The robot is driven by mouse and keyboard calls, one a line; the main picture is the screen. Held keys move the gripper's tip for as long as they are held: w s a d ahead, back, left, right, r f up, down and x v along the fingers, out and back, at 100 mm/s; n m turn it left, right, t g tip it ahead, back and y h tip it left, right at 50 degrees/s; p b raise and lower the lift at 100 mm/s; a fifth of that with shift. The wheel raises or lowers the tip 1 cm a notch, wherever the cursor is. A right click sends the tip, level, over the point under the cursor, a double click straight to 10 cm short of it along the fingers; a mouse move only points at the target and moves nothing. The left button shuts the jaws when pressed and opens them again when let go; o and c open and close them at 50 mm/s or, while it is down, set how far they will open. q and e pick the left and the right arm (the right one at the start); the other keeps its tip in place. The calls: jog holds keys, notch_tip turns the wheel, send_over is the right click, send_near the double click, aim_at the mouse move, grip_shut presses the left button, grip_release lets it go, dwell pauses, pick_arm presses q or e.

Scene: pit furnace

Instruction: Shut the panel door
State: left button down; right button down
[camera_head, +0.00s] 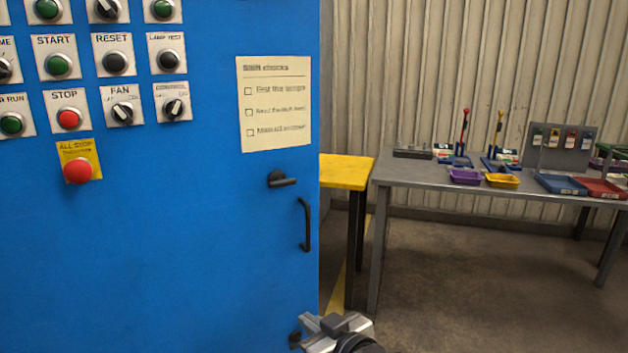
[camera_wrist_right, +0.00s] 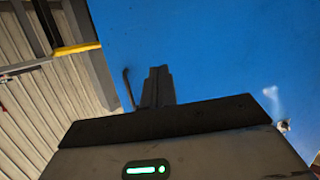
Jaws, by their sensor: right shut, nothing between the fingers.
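The blue panel door (camera_head: 200,230) fills the left half of the head view, facing me. It carries a black lever latch (camera_head: 282,180) and a black vertical pull handle (camera_head: 306,224) near its right edge. Whether it is ajar or closed I cannot tell, since no gap or frame shows. My right gripper (camera_head: 318,323) is shut and empty, low at the door's right edge and below the pull handle. In the right wrist view its closed fingers (camera_wrist_right: 157,85) stand against the blue face (camera_wrist_right: 220,50), beside a thin dark handle (camera_wrist_right: 128,90); contact is unclear. My left gripper is not in view.
The door bears several buttons and knobs, a red all-stop button (camera_head: 78,171) and a paper checklist (camera_head: 274,103). A yellow table (camera_head: 345,172) stands just behind its right edge. A grey bench (camera_head: 430,176) with trays is further right. The floor before the bench is clear.

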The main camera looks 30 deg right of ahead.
jog(key=w+d+r+m+t+h+p, duration=0.15)
jog(key=d+r, duration=0.25)
jog(key=r, duration=0.4)
jog(key=w+d+r+t+h, duration=0.15)
jog(key=d+r, duration=0.25)
jog(key=r, duration=0.5)
jog(key=p, duration=0.2)
send_near(299, 187)
jog(key=shift+y, duration=0.4)
jog(key=w, duration=0.4)
jog(key=w+d, duration=0.1)
jog(key=w, duration=0.1)
jog(key=shift+w, duration=0.35)
